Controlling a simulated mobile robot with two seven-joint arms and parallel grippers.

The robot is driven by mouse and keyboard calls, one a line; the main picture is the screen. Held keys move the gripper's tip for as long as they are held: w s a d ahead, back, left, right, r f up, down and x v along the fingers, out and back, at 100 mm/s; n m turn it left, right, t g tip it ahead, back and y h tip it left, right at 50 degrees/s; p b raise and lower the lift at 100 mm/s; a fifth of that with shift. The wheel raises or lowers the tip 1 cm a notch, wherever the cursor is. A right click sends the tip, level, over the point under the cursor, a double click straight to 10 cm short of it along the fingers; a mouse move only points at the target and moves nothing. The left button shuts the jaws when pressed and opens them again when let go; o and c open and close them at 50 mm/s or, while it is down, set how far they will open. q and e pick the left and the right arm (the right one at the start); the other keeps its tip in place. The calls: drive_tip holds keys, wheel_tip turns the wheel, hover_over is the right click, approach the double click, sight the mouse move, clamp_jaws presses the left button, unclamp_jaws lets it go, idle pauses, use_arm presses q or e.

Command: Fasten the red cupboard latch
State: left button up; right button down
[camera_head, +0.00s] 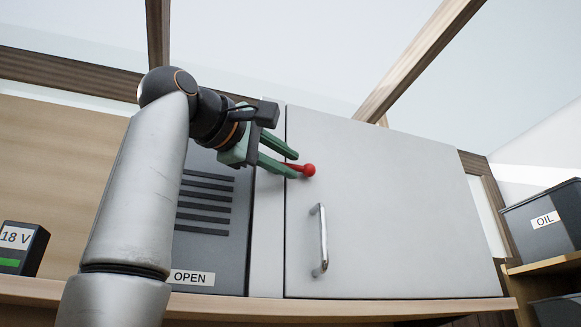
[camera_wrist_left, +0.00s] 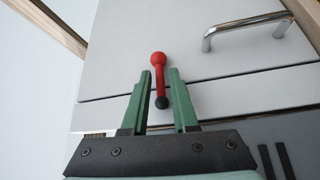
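The red cupboard latch (camera_head: 308,170) is a short lever with a ball end. In the head view it points right, its ball over the left edge of the closed white cupboard door (camera_head: 390,220). In the left wrist view the latch (camera_wrist_left: 159,66) runs from a black pivot (camera_wrist_left: 162,102) across the door seam. My left gripper (camera_head: 296,164) has green fingers, spread apart. In the wrist view the left gripper (camera_wrist_left: 160,74) has one finger on each side of the lever, with small gaps visible. The fingers partly hide the pivot end in the head view. My right gripper is not in view.
A metal door handle (camera_head: 321,240) stands out right of and below the latch. A grey vented panel labelled OPEN (camera_head: 192,278) is left of the door. A box marked 18 V (camera_head: 22,248) stands far left, and an OIL bin (camera_head: 545,220) far right.

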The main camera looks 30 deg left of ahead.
use_arm(q)
drive_tip(key=s+a+f+b, duration=0.1)
drive_tip(key=s+b, duration=0.1)
drive_tip(key=s, duration=0.8)
drive_tip(key=shift+s+a, duration=0.15)
drive_tip(key=shift+s, duration=0.25)
